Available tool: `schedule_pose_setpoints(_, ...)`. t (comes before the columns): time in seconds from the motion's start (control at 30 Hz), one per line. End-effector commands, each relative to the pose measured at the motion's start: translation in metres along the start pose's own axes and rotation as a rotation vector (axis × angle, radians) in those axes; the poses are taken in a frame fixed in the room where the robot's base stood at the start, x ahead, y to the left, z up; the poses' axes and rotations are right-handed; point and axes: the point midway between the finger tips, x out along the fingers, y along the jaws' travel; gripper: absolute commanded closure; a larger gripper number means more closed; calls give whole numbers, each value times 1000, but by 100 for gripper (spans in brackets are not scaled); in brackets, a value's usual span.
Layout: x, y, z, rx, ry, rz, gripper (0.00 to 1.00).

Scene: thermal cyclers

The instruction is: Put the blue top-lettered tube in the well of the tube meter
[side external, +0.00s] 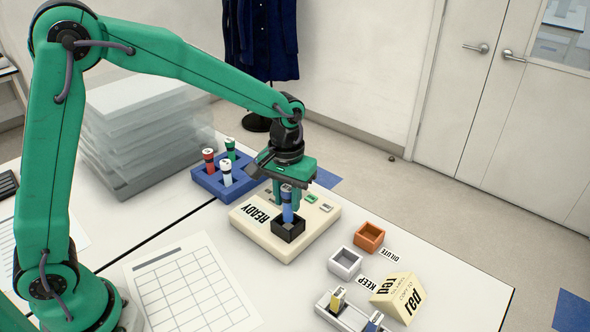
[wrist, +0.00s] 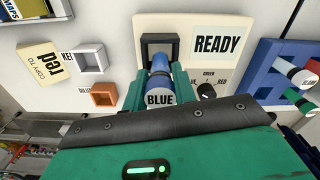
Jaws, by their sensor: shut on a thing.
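The blue tube (side external: 287,214) is held upright or nearly so between the fingers of my gripper (side external: 289,198). In the wrist view my gripper (wrist: 160,82) is shut around the tube (wrist: 159,94), whose pale top reads BLUE. The cream tube meter (side external: 262,234) has a black square well (side external: 290,233) and a READY label; the well also shows in the wrist view (wrist: 147,46). The tube's lower end is at the well's opening, overlapping its rim in both views. I cannot tell how deep it sits.
A blue rack (side external: 207,184) with red, green and pale-topped tubes stands behind left. Orange (side external: 369,236) and white (side external: 344,263) boxes, a "red" card block (side external: 398,297) and a white holder with tubes (side external: 340,314) lie to the right. A gridded sheet (side external: 190,290) lies front left.

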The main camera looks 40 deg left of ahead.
Motion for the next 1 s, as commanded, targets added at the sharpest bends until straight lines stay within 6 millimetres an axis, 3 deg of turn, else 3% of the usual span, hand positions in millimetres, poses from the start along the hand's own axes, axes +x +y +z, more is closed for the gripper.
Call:
schedule_pose_setpoints(0.3, 32, 0, 1, 0, -2, -1, 95)
schedule_pose_setpoints(0.77, 36, 0, 1, 0, -2, -1, 95)
schedule_pose_setpoints(0.8, 35, 0, 1, 0, -1, -1, 65)
schedule_pose_setpoints(0.87, 35, 0, 1, 0, -1, -1, 54)
schedule_pose_setpoints(1.0, 35, 0, 1, 0, -1, -1, 51)
